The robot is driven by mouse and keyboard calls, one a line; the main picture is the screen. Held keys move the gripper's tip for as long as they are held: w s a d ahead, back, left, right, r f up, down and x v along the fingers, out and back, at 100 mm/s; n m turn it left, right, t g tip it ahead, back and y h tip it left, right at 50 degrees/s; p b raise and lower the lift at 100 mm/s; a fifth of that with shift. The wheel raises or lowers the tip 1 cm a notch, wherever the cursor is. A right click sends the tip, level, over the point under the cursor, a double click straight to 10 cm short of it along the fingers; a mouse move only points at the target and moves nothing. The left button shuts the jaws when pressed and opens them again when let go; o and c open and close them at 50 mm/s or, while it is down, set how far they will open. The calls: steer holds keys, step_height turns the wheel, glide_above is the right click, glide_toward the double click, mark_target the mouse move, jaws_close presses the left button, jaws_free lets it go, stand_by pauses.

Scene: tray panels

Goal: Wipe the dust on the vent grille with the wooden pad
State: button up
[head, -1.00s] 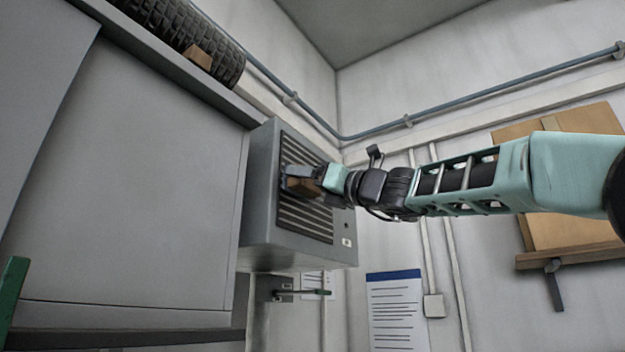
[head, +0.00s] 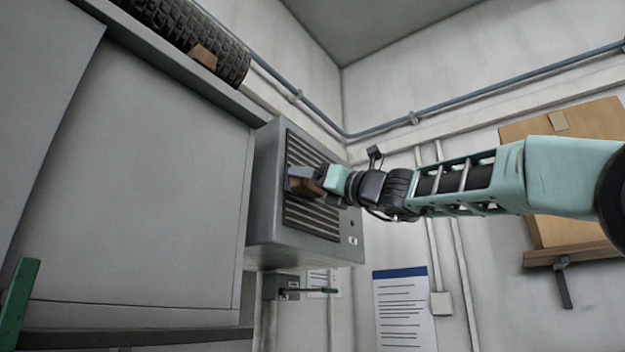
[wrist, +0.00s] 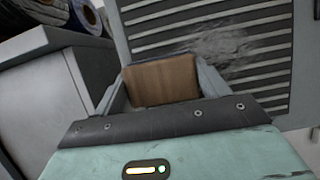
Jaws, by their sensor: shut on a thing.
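The wooden pad (wrist: 162,82) is held between the fingers of my gripper (wrist: 160,88), which is shut on it. In the head view the pad (head: 303,187) is a brown block at the grille's front, with my gripper (head: 312,182) behind it. The vent grille (wrist: 270,70) has dark horizontal slats on a grey box; it also shows in the head view (head: 312,218). A pale dust smear (wrist: 222,46) lies on the slats above and right of the pad in the wrist view. I cannot tell whether the pad touches the grille.
A large grey cabinet (head: 150,180) stands left of the vent box (head: 265,190). A tyre-like black roll (head: 195,40) lies on top of it. A blue pipe (head: 480,88) runs above.

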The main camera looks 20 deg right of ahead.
steer(key=shift+w+d+p, duration=2.1)
steer(key=shift+w+d, duration=2.25)
steer(key=shift+d, duration=1.65)
steer(key=shift+s+a+b, duration=1.1)
steer(key=shift+s+a, duration=0.4)
steer(key=shift+a, duration=0.55)
steer(key=shift+s+a+b, duration=1.05)
steer(key=shift+s+a, duration=0.45)
steer(key=shift+a, duration=0.6)
steer(key=shift+s+a+b, duration=1.1)
steer(key=shift+s+a, duration=0.4)
steer(key=shift+a, duration=0.55)
steer(key=shift+r+p, duration=1.35)
steer(key=shift+r, duration=0.05)
steer(key=shift+w+d+f, duration=0.15)
steer(key=shift+w+d, duration=0.6)
steer(key=shift+d, duration=0.2)
steer(key=w+d+p, duration=0.4)
steer(key=w+d, duration=0.3)
steer(key=d, duration=0.3)
steer(key=shift+w+d, duration=0.2)
steer(key=shift+w, duration=0.05)
